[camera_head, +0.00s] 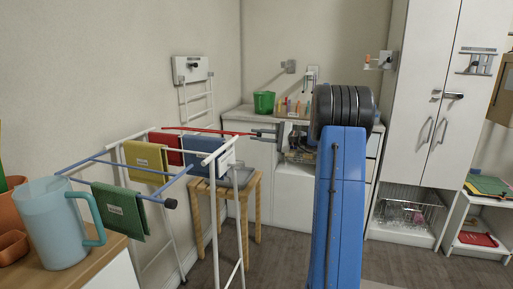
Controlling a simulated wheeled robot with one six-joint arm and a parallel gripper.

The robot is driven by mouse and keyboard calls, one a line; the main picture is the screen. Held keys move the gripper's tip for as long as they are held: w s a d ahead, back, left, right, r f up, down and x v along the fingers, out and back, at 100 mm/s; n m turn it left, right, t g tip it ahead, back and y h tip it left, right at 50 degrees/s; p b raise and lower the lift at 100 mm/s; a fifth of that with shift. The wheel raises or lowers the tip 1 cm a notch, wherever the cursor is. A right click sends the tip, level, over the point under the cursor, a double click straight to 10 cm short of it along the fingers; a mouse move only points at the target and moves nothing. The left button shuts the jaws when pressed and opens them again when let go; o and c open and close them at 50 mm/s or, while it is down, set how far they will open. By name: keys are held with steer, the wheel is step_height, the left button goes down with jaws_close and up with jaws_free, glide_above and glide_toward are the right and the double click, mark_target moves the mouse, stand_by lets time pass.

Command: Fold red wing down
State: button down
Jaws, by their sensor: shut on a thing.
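A white drying rack (215,200) stands at the left with small cloths on its bars. Its red wing (210,131) is a thin red bar stretching roughly level from the rack's back toward my gripper. My gripper (262,134) is shut on the right end of the red wing. My blue arm stands to its right. A blue wing (115,155) extends level toward the left front of the rack. Yellow (145,160), red (172,152), blue (203,155) and green (120,210) cloths hang on the rack. The red wing's hinge is hard to make out.
A wooden stool (252,200) stands behind the rack, with a grey container (240,175) on it. A translucent blue jug (55,225) stands front left. Floor is clear right of the rack.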

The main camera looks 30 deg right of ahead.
steer(key=r+n, duration=0.1)
steer(key=r, duration=0.1)
steer(key=r+n, duration=0.2)
steer(key=shift+w+d+r, duration=0.15)
steer(key=shift+d+r, duration=0.05)
steer(key=shift+r, duration=0.2)
steer(key=shift+a+r+n, duration=0.1)
steer(key=shift+r+n, duration=0.8)
steer(key=shift+r, duration=0.3)
steer(key=c, duration=1.6)
jaws_free()
steer(key=shift+c, duration=0.2)
steer(key=v, duration=1.7)
steer(key=shift+s, duration=0.3)
